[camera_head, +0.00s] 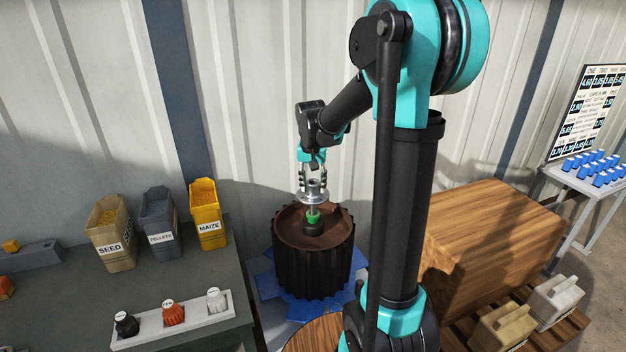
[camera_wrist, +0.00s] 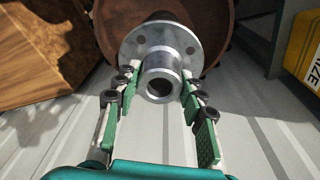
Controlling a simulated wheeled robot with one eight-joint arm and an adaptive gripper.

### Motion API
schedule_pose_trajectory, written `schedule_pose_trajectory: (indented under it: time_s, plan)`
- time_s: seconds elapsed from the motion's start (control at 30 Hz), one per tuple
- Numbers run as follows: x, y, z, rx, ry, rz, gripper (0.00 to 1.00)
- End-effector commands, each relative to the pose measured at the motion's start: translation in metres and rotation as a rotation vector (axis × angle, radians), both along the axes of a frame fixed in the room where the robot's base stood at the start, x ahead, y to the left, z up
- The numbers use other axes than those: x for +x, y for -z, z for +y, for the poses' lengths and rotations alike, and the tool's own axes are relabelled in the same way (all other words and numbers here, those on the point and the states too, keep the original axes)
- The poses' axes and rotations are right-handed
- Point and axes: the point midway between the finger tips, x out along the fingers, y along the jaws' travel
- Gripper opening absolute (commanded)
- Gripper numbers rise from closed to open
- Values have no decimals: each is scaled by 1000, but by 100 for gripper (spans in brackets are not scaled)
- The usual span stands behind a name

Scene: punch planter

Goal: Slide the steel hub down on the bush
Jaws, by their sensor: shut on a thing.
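The steel hub (camera_head: 316,197) is a silver flanged ring with a short round neck. In the wrist view the hub (camera_wrist: 160,62) shows its bolt holes and its open bore facing the camera. My gripper (camera_head: 314,176) is shut on the hub's neck, a finger on either side, also seen in the wrist view (camera_wrist: 155,84). Below the flange, a short grey stem and a green piece (camera_head: 313,217) stand over a black collar (camera_head: 313,229) on the brown ribbed drum (camera_head: 300,272). Which of these is the bush I cannot tell.
The drum stands on a blue base (camera_head: 272,286) near the corrugated wall. Seed, pellets and maize bins (camera_head: 206,225) stand on the bench at left, with a white tray (camera_head: 172,318) of small bottles in front. A wooden crate (camera_head: 490,240) stands at right.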

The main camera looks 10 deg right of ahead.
Motion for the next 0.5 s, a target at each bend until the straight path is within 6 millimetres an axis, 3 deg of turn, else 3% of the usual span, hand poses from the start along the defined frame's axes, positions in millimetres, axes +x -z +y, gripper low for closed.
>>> schedule_pose_trajectory:
  time_s: [0.5]
  plan:
    - [0,9,0,0,0,0,0]
